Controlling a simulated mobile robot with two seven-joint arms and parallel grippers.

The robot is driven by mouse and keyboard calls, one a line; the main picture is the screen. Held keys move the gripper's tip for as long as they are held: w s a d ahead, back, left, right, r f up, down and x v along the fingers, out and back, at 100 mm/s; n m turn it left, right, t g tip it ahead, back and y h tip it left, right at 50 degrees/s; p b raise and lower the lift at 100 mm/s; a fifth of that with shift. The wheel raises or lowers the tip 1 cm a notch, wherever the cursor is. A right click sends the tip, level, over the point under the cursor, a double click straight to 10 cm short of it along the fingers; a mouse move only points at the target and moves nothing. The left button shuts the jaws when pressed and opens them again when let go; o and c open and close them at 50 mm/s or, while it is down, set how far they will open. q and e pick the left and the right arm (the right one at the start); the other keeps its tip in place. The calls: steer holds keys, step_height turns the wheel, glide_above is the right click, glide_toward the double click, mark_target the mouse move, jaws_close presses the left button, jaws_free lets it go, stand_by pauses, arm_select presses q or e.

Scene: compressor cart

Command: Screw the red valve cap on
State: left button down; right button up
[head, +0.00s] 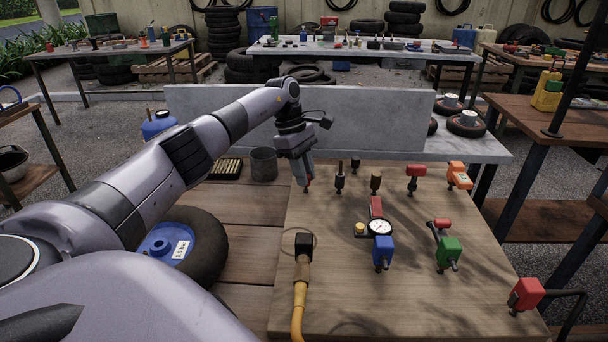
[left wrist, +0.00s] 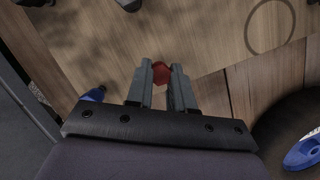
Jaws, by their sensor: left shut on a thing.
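My left gripper (head: 306,184) is at the far left corner of the wooden board (head: 420,285), pointing down. In the left wrist view its two fingers (left wrist: 163,80) are shut on the red valve cap (left wrist: 160,72), which shows between the fingertips. In the head view only a bit of red (head: 310,182) shows at the fingertips. What lies under the cap is hidden, so I cannot tell whether it touches a valve stem. A dark upright fitting (head: 339,180) stands just right of the gripper, apart from it. My right gripper is not in view.
A grey panel (head: 370,120) stands behind. A blue-hubbed wheel (head: 208,250) lies left.

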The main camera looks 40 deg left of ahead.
arm_select(q)
steer(key=shift+m, duration=0.3)
steer(key=shift+w+d+f+m+g+b, duration=0.15)
steer(key=shift+m+g+b, duration=0.25)
steer(key=shift+m+b, duration=0.25)
steer(key=shift+m, duration=0.85)
steer(key=c, duration=0.9)
jaws_free()
